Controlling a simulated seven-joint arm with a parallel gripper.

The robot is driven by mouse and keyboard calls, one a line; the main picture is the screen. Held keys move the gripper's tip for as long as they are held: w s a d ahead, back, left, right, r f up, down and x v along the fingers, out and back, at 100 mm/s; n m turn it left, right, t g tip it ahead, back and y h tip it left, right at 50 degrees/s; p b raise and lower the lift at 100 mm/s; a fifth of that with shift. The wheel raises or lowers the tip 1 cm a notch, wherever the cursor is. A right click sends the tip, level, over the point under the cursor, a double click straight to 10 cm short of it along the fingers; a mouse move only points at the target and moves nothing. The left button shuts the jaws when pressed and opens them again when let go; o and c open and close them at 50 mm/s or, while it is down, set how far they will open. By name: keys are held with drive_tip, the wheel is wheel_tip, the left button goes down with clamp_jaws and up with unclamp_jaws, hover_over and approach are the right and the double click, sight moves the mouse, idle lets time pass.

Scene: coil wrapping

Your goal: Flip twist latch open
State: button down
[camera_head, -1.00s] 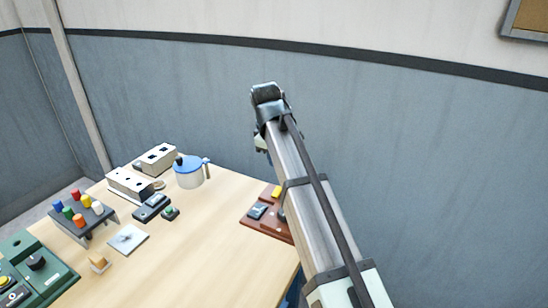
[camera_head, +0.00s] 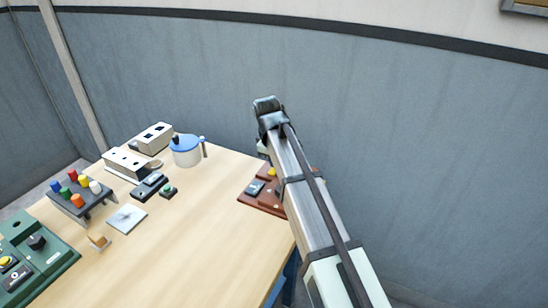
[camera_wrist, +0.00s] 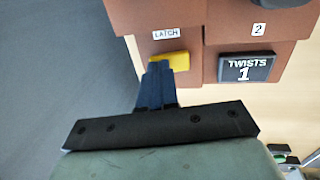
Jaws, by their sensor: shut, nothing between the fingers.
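A reddish-brown board (camera_head: 250,200) lies at the right edge of the table, partly hidden behind my arm. The yellow latch (camera_wrist: 184,58) sits under a "LATCH" label in the wrist view; a small part of it (camera_head: 271,171) shows in the head view. My gripper (camera_wrist: 158,66) is shut and empty, its dark blue fingertips over or against the lower edge of the latch; contact cannot be told. A dark block reading "TWISTS 1" (camera_wrist: 245,68) is to the right of the latch.
The wooden table (camera_head: 195,230) is clear left of the board. A blue-lidded pot (camera_head: 187,151), a peg rack (camera_head: 82,200), a light plate (camera_head: 126,218) and a green control box (camera_head: 45,270) stand farther left. The grey wall (camera_head: 400,140) is behind.

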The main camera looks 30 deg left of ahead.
drive_tip(key=shift+w+f, duration=0.15)
drive_tip(key=shift+f, duration=0.05)
idle(0.3)
drive_tip(key=shift+s, duration=0.9)
drive_tip(key=shift+r, duration=0.15)
drive_tip(key=v, duration=1.3)
drive_tip(key=shift+r, duration=0.4)
drive_tip(key=shift+s, duration=0.1)
